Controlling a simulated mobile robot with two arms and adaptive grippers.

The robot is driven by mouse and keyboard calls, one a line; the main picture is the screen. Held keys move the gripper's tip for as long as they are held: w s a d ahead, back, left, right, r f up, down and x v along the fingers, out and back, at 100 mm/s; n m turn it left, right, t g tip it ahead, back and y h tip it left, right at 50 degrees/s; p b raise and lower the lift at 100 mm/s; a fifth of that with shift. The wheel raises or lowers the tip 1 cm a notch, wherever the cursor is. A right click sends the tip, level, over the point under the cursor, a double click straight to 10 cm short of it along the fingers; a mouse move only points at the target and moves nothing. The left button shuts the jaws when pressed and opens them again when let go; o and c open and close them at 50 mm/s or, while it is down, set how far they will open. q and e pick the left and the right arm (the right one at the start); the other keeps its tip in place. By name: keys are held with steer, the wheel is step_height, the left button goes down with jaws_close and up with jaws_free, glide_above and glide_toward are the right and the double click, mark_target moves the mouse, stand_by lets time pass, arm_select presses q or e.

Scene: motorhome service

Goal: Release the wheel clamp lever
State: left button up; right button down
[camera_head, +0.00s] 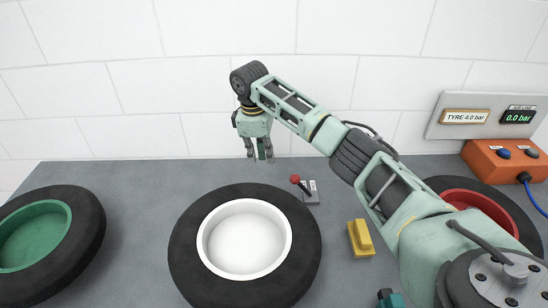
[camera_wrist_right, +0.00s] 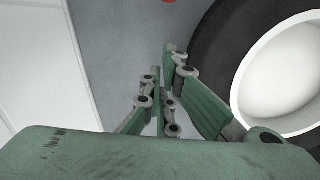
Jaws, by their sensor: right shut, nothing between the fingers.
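The wheel clamp lever (camera_head: 302,186) has a red ball knob and a small grey base with a label. It stands on the grey bench just right of the tyre with the white rim (camera_head: 198,270). The knob leans to the upper left. A bit of red (camera_wrist_right: 168,1), likely the knob, shows at the top edge of the right wrist view. My right gripper (camera_head: 260,158) points down near the wall, left of and behind the lever. It is apart from the lever, shut and empty. It also shows in the right wrist view (camera_wrist_right: 165,75). My left gripper is not in view.
A tyre with a green rim (camera_head: 88,240) lies at left. A tyre with a red rim (camera_head: 440,184) lies behind my right arm. A yellow block (camera_head: 361,238) sits right of the white-rimmed tyre. An orange box (camera_head: 506,160) with a blue hose stands at far right.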

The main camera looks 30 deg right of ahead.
steer(key=f, duration=0.3)
steer(key=f+p, duration=0.1)
steer(key=f, duration=0.2)
steer(key=d+f, duration=0.1)
steer(key=f, duration=0.2)
steer(key=shift+f+p, duration=0.15)
steer(key=shift+p, duration=0.25)
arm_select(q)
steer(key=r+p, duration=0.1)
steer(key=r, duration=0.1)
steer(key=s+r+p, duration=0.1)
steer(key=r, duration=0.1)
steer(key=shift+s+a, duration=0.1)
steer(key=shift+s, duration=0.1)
arm_select(e)
steer(key=s+d, duration=0.1)
steer(key=s+d+r, duration=0.1)
steer(key=shift+s+d+r, duration=0.15)
steer(key=shift+s+d, duration=0.05)
steer(key=shift+d, duration=0.15)
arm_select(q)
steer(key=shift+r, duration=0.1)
